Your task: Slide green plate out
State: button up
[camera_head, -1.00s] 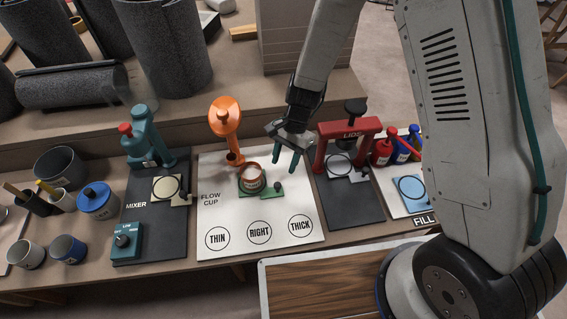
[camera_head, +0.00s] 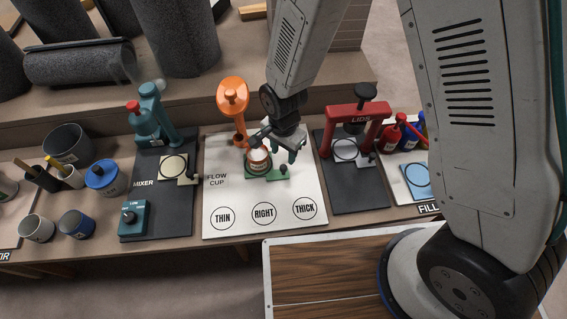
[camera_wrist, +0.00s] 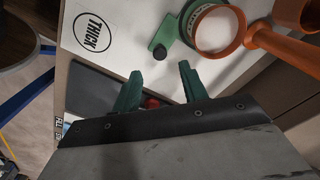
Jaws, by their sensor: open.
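The green plate (camera_head: 277,174) lies on the white flow-cup sheet under the orange stand (camera_head: 234,100). My gripper (camera_head: 285,153) is open and empty, close above and behind the plate's knob end. Its two teal fingers (camera_wrist: 160,78) are apart and do not visibly touch the knob.
The mixer station (camera_head: 159,210) is at left, and the red lids press (camera_head: 357,113) stands close at right. THIN, RIGHT and THICK circles (camera_head: 264,213) mark the sheet's front. The sheet between the plate and these circles is clear.

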aim_at(283, 167)
notch_tip(283, 167, down, 7)
jog(key=shift+r, duration=0.1)
dwell(0.3)
